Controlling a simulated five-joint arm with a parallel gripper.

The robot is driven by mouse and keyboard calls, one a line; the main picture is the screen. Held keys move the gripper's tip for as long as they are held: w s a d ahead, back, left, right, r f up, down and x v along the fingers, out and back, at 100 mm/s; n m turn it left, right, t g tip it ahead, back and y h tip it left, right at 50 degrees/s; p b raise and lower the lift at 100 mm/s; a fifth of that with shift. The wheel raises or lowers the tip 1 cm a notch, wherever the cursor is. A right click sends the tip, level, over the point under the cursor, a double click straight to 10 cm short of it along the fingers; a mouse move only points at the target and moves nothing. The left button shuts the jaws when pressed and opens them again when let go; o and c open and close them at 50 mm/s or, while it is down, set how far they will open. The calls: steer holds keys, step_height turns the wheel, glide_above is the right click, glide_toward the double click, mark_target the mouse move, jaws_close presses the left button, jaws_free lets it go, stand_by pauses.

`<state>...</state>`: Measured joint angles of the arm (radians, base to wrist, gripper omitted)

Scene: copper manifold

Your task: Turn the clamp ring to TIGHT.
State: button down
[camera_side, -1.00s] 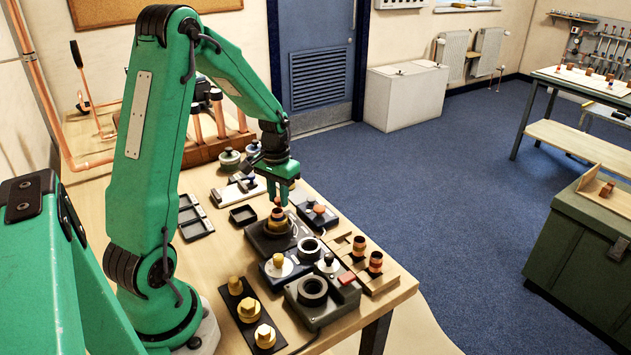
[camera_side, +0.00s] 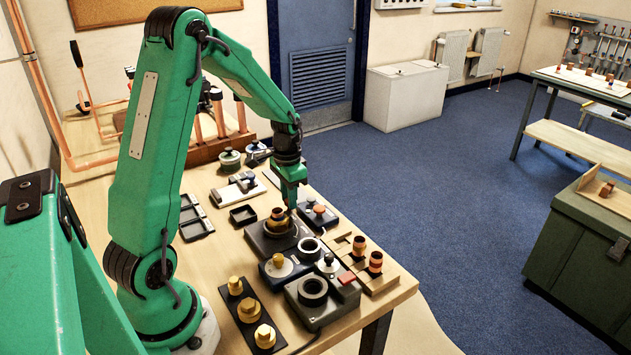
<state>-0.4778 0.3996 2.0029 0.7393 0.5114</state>
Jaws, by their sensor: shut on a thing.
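The brass clamp ring (camera_side: 276,225) sits around a short upright copper piece (camera_side: 277,213) on a dark square block (camera_side: 258,240), near the middle of the bench. My gripper (camera_side: 291,206) points down at the right side of the ring. Its jaws are shut on the clamp ring at that side, though the contact is small and partly hidden by the fingers. The TIGHT mark cannot be read at this size.
Close to the right is a small dark block with an orange knob (camera_side: 319,211). In front stand a dark ring fixture (camera_side: 313,290), copper pieces (camera_side: 375,261) on a wooden rack, and a black plate with brass fittings (camera_side: 264,335). An empty dark tray (camera_side: 243,215) lies left.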

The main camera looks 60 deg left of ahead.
steer(key=m, duration=0.1)
steer(key=d+m, duration=0.1)
steer(key=m, duration=0.1)
steer(key=shift+w+d, duration=0.25)
steer(key=shift+w, duration=0.15)
steer(key=m, duration=0.1)
steer(key=d+m, duration=0.1)
steer(key=shift+w+d+m, duration=0.2)
steer(key=shift+d+m, duration=0.05)
steer(key=shift+m, duration=0.05)
steer(key=d+m, duration=0.1)
steer(key=m, duration=0.1)
steer(key=d+m, duration=0.1)
steer(key=m, duration=0.1)
steer(key=shift+s+d, duration=0.1)
steer(key=shift+d, duration=0.2)
steer(key=d+m, duration=0.1)
steer(key=m, duration=0.1)
steer(key=s+d+m, duration=0.1)
steer(key=m, duration=0.2)
steer(key=shift+d+r, duration=0.1)
steer(key=shift+d, duration=0.05)
steer(key=shift+s+d+m, duration=0.4)
steer(key=shift+s+m, duration=0.15)
steer(key=shift+m, duration=0.6)
steer(key=shift+s+d+m, duration=0.4)
steer(key=shift+s+m, duration=0.1)
steer(key=shift+m, duration=0.65)
steer(key=c, duration=1.2)
jaws_free()
